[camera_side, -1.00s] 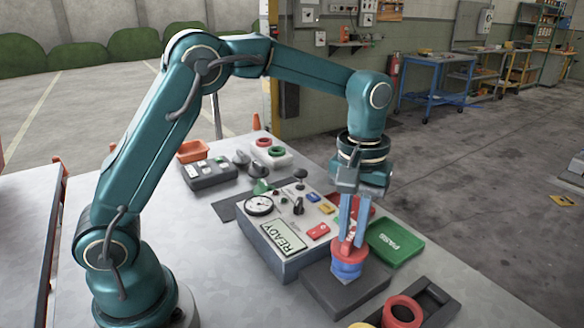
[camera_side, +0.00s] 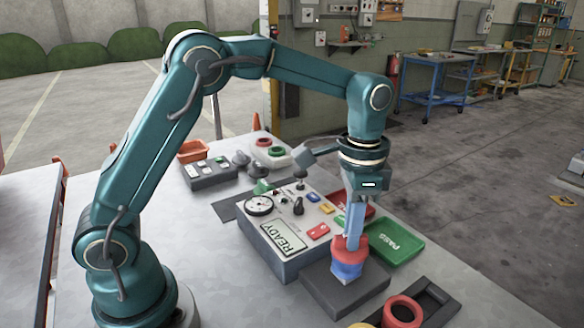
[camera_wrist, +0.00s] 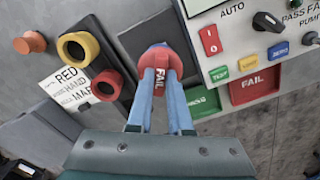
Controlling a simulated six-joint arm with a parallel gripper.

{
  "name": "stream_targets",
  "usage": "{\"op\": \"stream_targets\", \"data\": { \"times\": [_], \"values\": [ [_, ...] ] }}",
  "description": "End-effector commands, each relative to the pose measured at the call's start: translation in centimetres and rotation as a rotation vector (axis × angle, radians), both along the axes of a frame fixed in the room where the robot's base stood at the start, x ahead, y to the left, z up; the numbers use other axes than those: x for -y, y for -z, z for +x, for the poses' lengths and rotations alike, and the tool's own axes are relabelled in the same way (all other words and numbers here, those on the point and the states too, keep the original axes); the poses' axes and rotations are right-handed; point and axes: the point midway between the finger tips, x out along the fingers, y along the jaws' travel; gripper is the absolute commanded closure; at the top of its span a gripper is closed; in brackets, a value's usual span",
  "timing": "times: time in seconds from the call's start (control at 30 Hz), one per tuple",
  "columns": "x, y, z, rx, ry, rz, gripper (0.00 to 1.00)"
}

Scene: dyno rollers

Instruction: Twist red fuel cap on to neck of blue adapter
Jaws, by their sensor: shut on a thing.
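The red fuel cap (camera_side: 351,245) sits on top of the blue adapter (camera_side: 348,271), which stands upright on a dark grey block (camera_side: 327,291). My gripper (camera_side: 352,236) points down from above, its blue fingers shut on the cap. Only a thin bluish edge of the adapter shows past the cap there. I cannot tell how far the cap is threaded on the neck.
A control box with a READY display (camera_side: 284,238) stands left of the adapter. A green PASS tray (camera_side: 394,242) and a red tray (camera_side: 362,212) lie behind it. A dark rack with a red ring (camera_side: 402,311) is in front right.

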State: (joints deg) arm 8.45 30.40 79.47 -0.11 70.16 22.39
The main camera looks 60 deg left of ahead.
Motion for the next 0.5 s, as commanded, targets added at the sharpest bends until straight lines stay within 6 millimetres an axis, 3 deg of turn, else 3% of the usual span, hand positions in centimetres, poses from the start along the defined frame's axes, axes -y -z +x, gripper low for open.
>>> {"op": "stream_targets", "data": {
  "times": [0.03, 0.1, 0.13, 0.5],
  "values": [
    [0.05, 0.23, -0.02, -0.004, 0.049, 0.0, 0.79],
    [0.04, 0.21, -0.03, -0.004, 0.04, 0.0, 0.52],
    [0.04, 0.19, -0.03, -0.004, 0.04, 0.0, 0.47],
    [0.04, -0.42, 0.02, 0.0, 0.037, -0.001, 0.47]
  ]
}}
